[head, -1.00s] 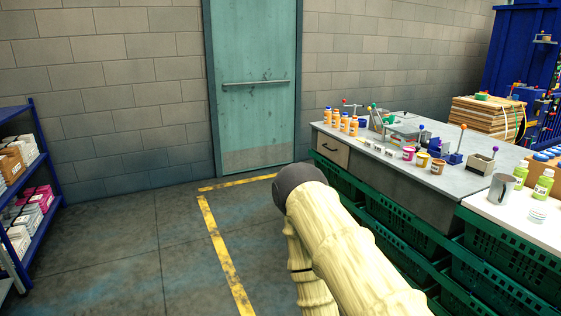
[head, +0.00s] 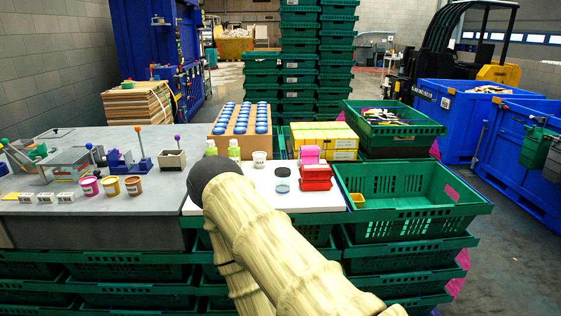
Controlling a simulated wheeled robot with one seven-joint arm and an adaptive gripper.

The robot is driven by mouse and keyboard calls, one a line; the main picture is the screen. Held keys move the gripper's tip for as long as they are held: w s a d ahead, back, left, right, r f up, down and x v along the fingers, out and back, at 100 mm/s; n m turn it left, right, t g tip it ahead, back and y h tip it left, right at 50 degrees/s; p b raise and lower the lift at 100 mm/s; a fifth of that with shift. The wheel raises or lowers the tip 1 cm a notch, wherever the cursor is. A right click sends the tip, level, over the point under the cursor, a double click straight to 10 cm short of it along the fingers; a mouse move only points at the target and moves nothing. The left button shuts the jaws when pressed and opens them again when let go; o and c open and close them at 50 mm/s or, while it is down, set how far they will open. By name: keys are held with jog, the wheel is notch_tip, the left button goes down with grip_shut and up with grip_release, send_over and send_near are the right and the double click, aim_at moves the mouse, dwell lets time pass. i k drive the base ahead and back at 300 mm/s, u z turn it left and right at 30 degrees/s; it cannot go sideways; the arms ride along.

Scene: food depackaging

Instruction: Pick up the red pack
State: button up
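A red pack (head: 316,173) lies on the white worktop (head: 310,201), close to its right edge. The arm hides part of the worktop's left side. My gripper is not visible, so its state and distance from the pack do not show.
An open green crate (head: 455,208) stands right of the pack, with a small yellow item inside. Yellow boxes (head: 325,133) and a tray of blue-lidded jars (head: 215,129) stand behind. The grey bench (head: 150,205) at left holds paint pots and tools.

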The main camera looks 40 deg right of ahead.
aim_at(312, 171)
jog(key=z, duration=0.7)
jog(key=i, duration=0.85)
jog(key=z, duration=0.5)
